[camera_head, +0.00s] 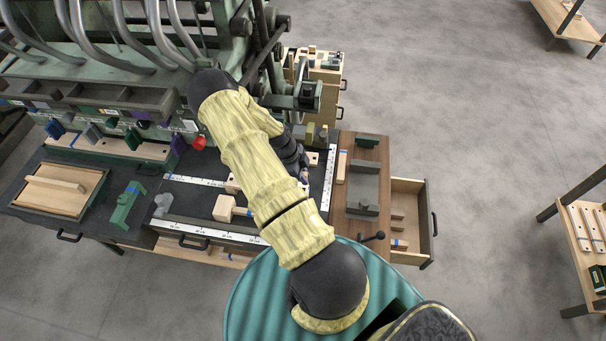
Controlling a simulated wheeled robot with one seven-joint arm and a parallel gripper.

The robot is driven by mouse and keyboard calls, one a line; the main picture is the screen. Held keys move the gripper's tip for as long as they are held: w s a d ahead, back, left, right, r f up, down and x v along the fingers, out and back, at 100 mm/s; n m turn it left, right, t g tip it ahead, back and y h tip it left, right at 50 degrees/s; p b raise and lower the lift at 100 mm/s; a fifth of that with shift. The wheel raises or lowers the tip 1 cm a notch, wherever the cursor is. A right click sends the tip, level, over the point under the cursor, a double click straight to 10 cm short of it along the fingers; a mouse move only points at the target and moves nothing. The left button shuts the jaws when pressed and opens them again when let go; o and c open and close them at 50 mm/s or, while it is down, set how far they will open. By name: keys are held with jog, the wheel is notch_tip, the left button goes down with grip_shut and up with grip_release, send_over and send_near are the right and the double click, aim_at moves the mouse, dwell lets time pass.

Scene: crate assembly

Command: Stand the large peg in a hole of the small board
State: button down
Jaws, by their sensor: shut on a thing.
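My gripper (303,175) is at the end of the yellow-sleeved arm, low over the dark bench top, near the ruler strip on the right. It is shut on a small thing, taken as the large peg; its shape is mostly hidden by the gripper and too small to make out. A small pale wooden piece (313,158) lies just behind the gripper and may be the small board. Another pale block (233,184) shows beside the arm's left edge, partly covered.
A wooden mallet (224,208) lies left of the arm. White ruler strips (215,234) border the work area. A wooden tray (62,188) is far left.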

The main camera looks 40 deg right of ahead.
jog(key=shift+w+f+b, duration=0.1)
jog(key=shift+f+b, duration=0.25)
jog(key=shift+f, duration=0.6)
notch_tip(320, 180, down, 2)
jog(key=shift+d+f+b, duration=0.1)
jog(key=shift+f+b, duration=0.15)
jog(key=shift+b, duration=0.5)
jog(key=shift+f+b, duration=0.3)
jog(key=shift+b, duration=0.1)
jog(key=shift+a+b, duration=0.2)
jog(key=shift+b, duration=0.3)
jog(key=shift+f, duration=0.1)
